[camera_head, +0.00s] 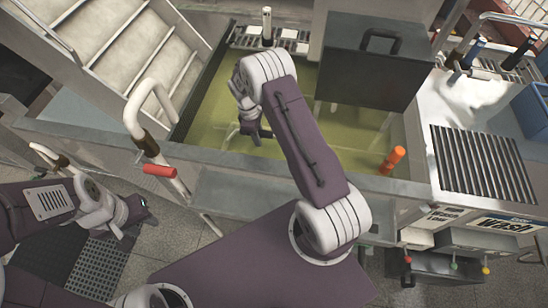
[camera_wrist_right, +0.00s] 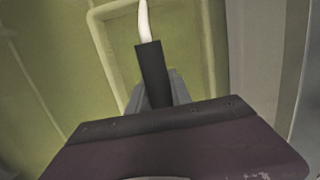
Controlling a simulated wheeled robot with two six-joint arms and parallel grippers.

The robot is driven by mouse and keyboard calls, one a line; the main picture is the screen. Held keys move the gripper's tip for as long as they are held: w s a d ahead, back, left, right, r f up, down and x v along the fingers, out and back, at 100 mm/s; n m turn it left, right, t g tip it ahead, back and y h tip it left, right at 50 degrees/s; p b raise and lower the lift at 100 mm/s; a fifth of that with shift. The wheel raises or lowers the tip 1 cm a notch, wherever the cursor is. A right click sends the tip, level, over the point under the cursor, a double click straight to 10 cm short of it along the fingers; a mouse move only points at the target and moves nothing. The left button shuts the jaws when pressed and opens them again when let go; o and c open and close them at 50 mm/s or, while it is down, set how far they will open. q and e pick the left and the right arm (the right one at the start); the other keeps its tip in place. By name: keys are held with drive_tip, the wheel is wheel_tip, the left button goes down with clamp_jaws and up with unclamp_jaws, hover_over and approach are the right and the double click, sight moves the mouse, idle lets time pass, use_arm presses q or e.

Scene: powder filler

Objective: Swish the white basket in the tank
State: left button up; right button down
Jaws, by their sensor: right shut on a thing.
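The tank (camera_head: 205,130) holds yellow-green liquid. My right arm reaches over its front edge, with the right gripper (camera_head: 252,128) low over the liquid. In the right wrist view, the right gripper (camera_wrist_right: 158,98) is shut on the black grip (camera_wrist_right: 151,62) of a pale handle (camera_wrist_right: 144,20). Beyond the handle, the basket (camera_wrist_right: 98,17) shows as a rectangular rim, tinted yellow-green and seemingly in the liquid. In the head view my arm hides most of the basket. My left gripper (camera_head: 132,208) hangs outside the tank at the left; its fingers are too unclear to tell their opening.
A dark box with a handle (camera_head: 370,65) stands at the tank's right back. An orange grip (camera_head: 392,160) rises at the right front, and a red grip (camera_head: 160,170) is on the front left. A ribbed drainboard (camera_head: 482,165) lies right. Stairs (camera_head: 125,50) are at left.

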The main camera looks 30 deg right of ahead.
drive_tip(key=shift+w+a, duration=0.85)
drive_tip(key=shift+a, duration=0.1)
drive_tip(key=shift+r, duration=0.1)
